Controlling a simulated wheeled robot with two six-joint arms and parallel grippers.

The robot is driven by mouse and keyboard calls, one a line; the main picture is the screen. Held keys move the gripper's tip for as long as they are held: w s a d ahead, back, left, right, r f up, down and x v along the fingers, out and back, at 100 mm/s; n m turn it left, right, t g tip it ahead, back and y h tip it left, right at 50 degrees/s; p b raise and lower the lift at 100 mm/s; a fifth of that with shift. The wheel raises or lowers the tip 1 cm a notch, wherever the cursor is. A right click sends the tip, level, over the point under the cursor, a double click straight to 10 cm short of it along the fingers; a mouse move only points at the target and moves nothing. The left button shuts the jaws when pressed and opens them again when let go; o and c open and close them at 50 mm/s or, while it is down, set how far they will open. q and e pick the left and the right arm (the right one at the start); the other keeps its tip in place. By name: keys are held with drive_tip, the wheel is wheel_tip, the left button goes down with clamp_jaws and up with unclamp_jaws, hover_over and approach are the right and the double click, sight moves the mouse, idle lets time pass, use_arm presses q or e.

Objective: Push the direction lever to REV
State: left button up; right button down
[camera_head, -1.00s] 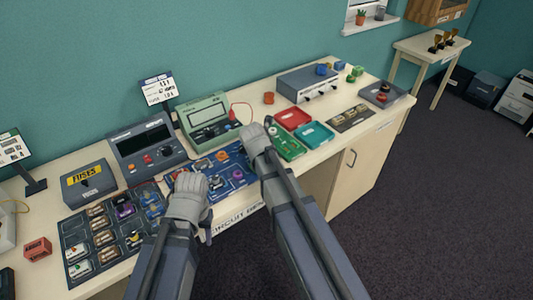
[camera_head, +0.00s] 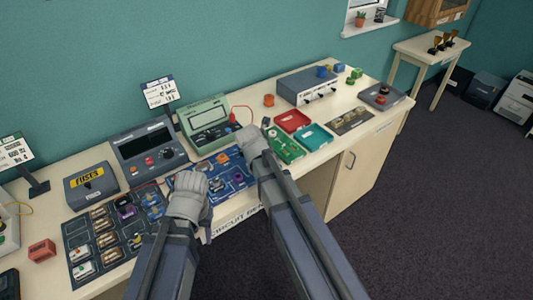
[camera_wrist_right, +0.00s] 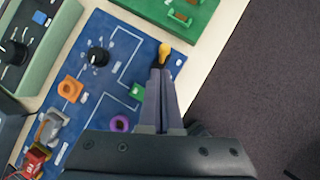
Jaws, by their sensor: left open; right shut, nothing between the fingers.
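In the right wrist view a blue circuit board (camera_wrist_right: 97,22) carries a small yellow-orange piece (camera_wrist_right: 164,51), which looks like a lever handle. No FWD or REV marking is readable there. My right gripper (camera_wrist_right: 157,76) is shut and empty, its fingertips just below the yellow-orange piece in the picture; I cannot tell whether they touch it. In the head view my right gripper (camera_head: 252,140) is over the board's far right part and its fingertips are hidden. My left gripper (camera_head: 188,184) is open over the board's left part; its fingertips are mostly hidden.
The board also carries a black knob (camera_wrist_right: 98,56), an orange part (camera_wrist_right: 70,88) and a purple ring (camera_wrist_right: 120,123). A green meter (camera_head: 204,112) stands behind it. Red (camera_head: 292,120) and teal (camera_head: 314,136) trays lie to the right. A fuses box (camera_head: 91,184) stands at left.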

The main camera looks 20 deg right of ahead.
drive_tip(key=d+p+v, duration=0.1)
drive_tip(key=p+v, duration=0.8)
drive_tip(key=v, duration=0.2)
drive_tip(key=shift+s+r+p, duration=0.3)
drive_tip(key=shift+r+p, duration=0.05)
drive_tip(key=shift+r, duration=0.1)
drive_tip(key=shift+a, duration=0.1)
drive_tip(key=s+a+f+m+g+y+b, duration=0.1)
drive_tip(key=s+a+f+m, duration=0.3)
drive_tip(key=s+m, duration=0.4)
drive_tip(key=s+a+f+m+g+y+b, duration=0.1)
drive_tip(key=s+a+f+m+g+b, duration=0.3)
drive_tip(key=m, duration=1.1)
drive_tip(key=s+a, duration=0.3)
drive_tip(key=s, duration=0.2)
drive_tip(key=shift+f+g+y, duration=0.3)
drive_tip(key=shift+f, duration=0.1)
